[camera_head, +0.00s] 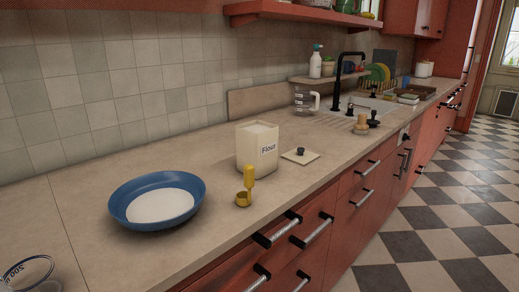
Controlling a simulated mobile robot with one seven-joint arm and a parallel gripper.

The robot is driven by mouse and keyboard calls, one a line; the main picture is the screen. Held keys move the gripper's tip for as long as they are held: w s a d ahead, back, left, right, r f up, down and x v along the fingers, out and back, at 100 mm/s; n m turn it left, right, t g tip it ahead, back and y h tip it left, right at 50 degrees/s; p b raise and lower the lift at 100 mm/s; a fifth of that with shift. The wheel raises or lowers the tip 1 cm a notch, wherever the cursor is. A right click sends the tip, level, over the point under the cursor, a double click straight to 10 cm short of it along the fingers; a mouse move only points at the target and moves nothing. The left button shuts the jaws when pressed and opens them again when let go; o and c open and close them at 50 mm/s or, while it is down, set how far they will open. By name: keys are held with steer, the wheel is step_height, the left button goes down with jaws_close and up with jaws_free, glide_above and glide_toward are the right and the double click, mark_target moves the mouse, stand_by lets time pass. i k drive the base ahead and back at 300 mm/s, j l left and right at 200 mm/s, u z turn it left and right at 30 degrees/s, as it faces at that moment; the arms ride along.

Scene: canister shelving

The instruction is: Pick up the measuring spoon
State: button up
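The measuring spoon (247,184) is yellow-gold, with a round cup (243,199) at its lower end and a handle pointing up. It is on the counter (215,240) at the front of the white flour canister (257,149), near the counter's front edge. The handle overlaps the canister in the picture; I cannot tell whether they touch. The canister is labelled "Flour" and stands open, and its square lid (292,157) with a dark knob lies to its right. My gripper is not in view.
A blue bowl (127,215) with white contents stands to the left of the spoon. A glass measuring cup (40,272) is at the lower left corner. A clear measuring jug (304,99), small wooden items (362,123) and the sink are farther right. Drawer handles (276,230) stick out below the edge.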

mark_target(243, 199)
steer(key=i+l+z, duration=0.15)
steer(key=z, duration=0.2)
steer(key=i+l+z, duration=0.15)
steer(key=z, duration=0.25)
steer(key=l, duration=0.1)
